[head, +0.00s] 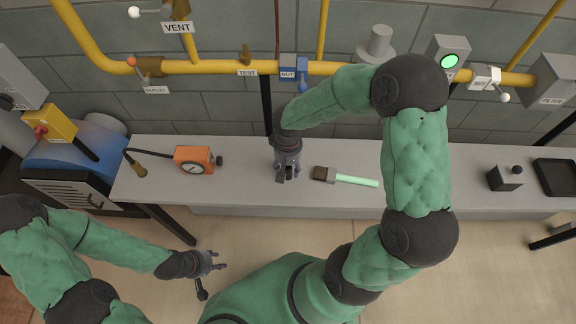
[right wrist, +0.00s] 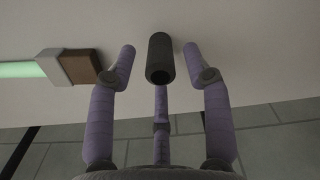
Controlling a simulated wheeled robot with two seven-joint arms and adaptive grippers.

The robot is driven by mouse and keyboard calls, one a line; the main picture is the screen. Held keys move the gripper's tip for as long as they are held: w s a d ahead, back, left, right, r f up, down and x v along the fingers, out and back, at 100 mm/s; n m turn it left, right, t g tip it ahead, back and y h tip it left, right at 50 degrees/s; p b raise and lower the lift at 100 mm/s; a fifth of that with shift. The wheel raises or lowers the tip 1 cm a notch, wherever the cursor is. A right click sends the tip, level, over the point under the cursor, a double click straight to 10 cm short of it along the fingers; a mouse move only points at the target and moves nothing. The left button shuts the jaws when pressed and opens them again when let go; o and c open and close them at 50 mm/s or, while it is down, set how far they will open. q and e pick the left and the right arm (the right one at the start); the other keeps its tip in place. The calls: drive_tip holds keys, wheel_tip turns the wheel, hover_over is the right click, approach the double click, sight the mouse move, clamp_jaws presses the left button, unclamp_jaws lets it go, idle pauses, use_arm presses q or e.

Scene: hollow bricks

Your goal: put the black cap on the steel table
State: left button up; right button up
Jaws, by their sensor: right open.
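The black cap (right wrist: 160,58) is a short dark hollow cylinder in the right wrist view, its open end towards the camera. My right gripper (right wrist: 160,65) is open, its purple fingers spread around the cap with visible gaps at the sides. In the head view my right gripper (head: 287,177) is low over the steel table (head: 245,185), a long grey bench; the cap is mostly hidden by the fingers there. Whether the cap touches the table is unclear. My left gripper (head: 218,263) is in front of the table, its fingers apart and apparently empty.
A brown block with a glowing green bar (head: 355,180) lies just right of my right gripper. An orange gauge (head: 194,160) stands left on the table. Yellow pipes (head: 350,68) run behind.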

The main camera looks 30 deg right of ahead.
sight(288, 167)
wheel_tip(288, 167, up, 12)
drive_tip(key=p, duration=0.3)
